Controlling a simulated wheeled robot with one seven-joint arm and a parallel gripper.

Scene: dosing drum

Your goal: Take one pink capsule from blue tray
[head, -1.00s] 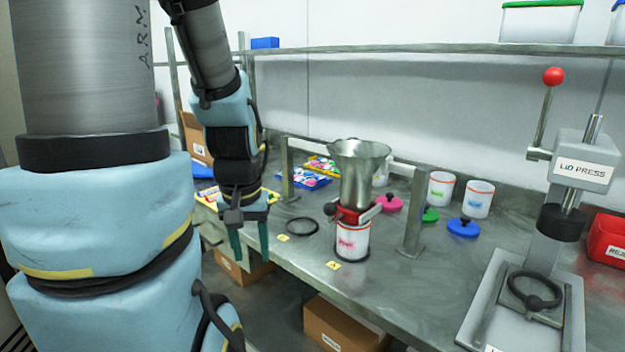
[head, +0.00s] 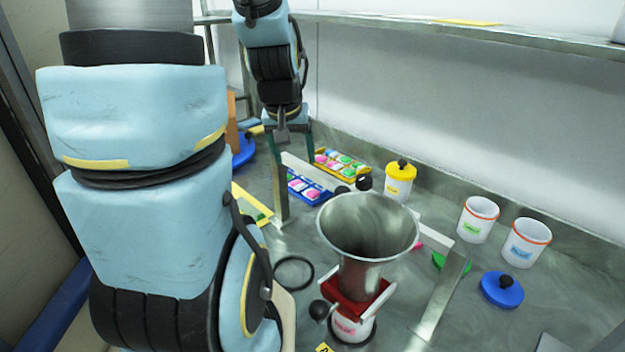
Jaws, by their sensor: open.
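The blue tray (head: 299,180) lies on the steel bench left of the funnel, partly hidden by my gripper and a metal frame post. It holds several capsules, and a pink capsule (head: 313,194) shows near its front right end. My gripper (head: 291,152) is open and empty, pointing down with its greenish fingers apart. In the picture it overlaps the area at the back left of the blue tray; its height above the tray is hard to tell.
A yellow tray (head: 352,176) with mixed capsules lies behind the blue one. A steel funnel (head: 368,225) sits on a frame close by, over a white jar (head: 352,329). A yellow-lidded jar (head: 399,181), white jars (head: 478,219) and a blue lid (head: 502,289) stand to the right.

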